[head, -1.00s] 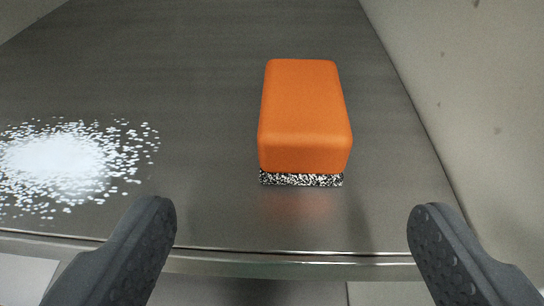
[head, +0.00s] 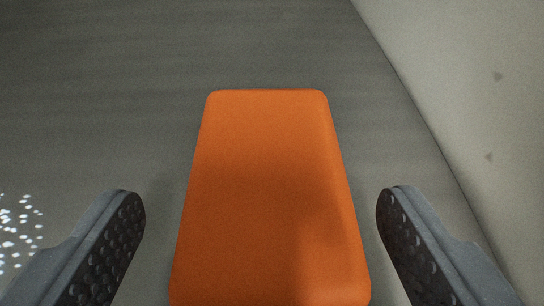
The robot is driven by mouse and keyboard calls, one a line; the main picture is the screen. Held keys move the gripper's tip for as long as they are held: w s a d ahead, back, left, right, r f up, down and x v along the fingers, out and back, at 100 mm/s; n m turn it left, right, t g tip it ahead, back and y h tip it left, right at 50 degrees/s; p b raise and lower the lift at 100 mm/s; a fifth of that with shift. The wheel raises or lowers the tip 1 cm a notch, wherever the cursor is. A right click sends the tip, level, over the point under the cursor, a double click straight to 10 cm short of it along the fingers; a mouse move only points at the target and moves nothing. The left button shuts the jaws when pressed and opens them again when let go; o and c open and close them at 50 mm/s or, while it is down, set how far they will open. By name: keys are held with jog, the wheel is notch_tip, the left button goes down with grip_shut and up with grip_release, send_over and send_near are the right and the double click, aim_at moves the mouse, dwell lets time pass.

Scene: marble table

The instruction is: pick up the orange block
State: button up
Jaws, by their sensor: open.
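The orange block (head: 268,200) has rounded edges and lies on the grey metal-looking surface in the middle of the head view. Its near end reaches the bottom of the picture, and its underside is hidden. My gripper (head: 260,204) is open. One finger is on each side of the block's near part, with a visible gap on the left and a narrower one on the right. Neither finger appears to touch the block.
The grey surface (head: 120,90) is clear beyond the block and to its left. White specks (head: 18,232) lie at the left edge. A pale wall-like panel (head: 460,90) runs along the right side, close to the right finger.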

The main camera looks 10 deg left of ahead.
aim_at(269, 190)
jog(key=b+x, duration=0.1)
jog(key=x, duration=0.3)
jog(key=shift+d+f, duration=0.15)
jog(key=c, duration=1.1)
jog(key=shift+c, duration=0.2)
